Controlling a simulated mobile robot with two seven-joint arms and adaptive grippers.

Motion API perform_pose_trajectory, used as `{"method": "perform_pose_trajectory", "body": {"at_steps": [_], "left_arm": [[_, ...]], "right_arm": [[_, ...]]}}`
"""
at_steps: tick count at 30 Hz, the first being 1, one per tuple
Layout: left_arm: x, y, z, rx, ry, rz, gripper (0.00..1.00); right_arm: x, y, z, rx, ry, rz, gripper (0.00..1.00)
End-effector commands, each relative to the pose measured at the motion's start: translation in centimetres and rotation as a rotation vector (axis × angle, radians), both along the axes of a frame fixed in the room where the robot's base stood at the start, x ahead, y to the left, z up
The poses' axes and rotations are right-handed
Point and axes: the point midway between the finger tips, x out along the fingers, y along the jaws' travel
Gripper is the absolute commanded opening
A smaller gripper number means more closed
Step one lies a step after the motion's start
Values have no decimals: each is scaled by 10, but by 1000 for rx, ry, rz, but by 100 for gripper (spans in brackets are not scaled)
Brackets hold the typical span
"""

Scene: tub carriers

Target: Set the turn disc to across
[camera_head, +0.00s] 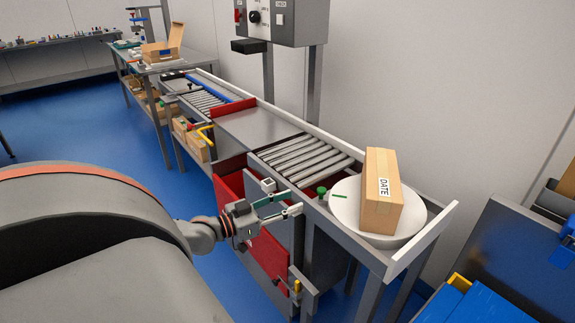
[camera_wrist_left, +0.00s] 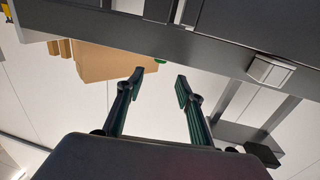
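The turn disc (camera_head: 345,206) is a round white plate at the near right end of the conveyor, with a short green mark on its left part. A cardboard box (camera_head: 382,200) with a DATE label stands upright on it. A green knob (camera_head: 321,191) sits at the conveyor's edge, just left of the disc. My left gripper (camera_head: 292,203) is open and empty, left of the knob and apart from it and the disc. In the left wrist view its two fingers (camera_wrist_left: 160,82) are spread, with a box (camera_wrist_left: 105,64) beyond them. My right gripper is not in view.
The roller conveyor (camera_head: 304,157) runs to the back left, with a red divider (camera_head: 234,108) across it. A low rail (camera_head: 425,243) edges the disc's end. Red panels (camera_head: 268,255) are below my left gripper. A control box (camera_head: 281,18) stands behind. Blue containers (camera_head: 470,303) are front right.

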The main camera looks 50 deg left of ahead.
Motion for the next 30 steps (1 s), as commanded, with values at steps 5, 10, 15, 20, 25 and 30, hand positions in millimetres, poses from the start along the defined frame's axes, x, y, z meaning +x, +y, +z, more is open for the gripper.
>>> {"method": "perform_pose_trajectory", "body": {"at_steps": [5,10,15,20,25,30], "left_arm": [[0,0,0,0,0,0,37],[-1,-1,0,-28,-4,7,8],[-6,-15,7,-336,-53,71,0],[-14,-33,20,-889,-164,159,0],[-21,-51,28,-1502,-315,216,0],[-26,-75,27,-2112,-490,235,0]], "right_arm": [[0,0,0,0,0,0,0],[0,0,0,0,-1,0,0],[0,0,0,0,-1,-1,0],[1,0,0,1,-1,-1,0],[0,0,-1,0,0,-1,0],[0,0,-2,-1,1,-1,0]]}}
